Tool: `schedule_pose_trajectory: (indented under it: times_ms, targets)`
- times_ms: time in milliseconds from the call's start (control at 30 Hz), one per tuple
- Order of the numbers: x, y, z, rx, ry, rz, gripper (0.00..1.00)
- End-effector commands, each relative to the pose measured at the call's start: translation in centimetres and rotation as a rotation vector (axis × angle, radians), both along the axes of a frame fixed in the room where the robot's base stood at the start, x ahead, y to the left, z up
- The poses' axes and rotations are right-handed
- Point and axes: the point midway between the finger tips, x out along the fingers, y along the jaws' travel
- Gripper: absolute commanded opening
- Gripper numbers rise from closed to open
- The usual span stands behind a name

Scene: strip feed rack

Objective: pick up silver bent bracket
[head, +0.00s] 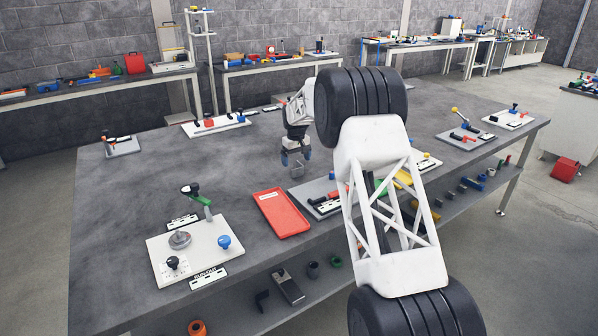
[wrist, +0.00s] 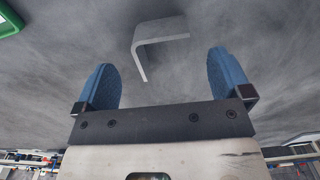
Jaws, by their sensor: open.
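The silver bent bracket (wrist: 162,33) lies on the grey table in the wrist view, ahead of my fingertips and roughly centred between them. It has a flat face and a bent-down leg at its left. In the head view the bracket (head: 297,171) is a small grey shape just below my gripper (head: 296,157). My gripper is open and empty, with its blue fingers spread wide on either side in the wrist view (wrist: 160,62). No contact with the bracket shows.
A red tray (head: 281,213) lies in front of the bracket. A white fixture board (head: 205,262) stands at the front left, and a grey board (head: 318,190) with parts is at the right, partly hidden by my arm. The table's left middle is clear.

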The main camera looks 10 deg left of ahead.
Motion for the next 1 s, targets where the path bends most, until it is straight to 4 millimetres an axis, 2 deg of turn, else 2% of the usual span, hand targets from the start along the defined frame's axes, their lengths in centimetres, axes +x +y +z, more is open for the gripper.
schedule_pose_trajectory:
  times_ms: [533, 1000]
  targets:
    - [0.2, 0.3, -4.7, 0.000, 0.000, 0.000, 0.96]
    - [0.2, 0.3, -5.0, 0.000, 0.000, 0.000, 0.96]
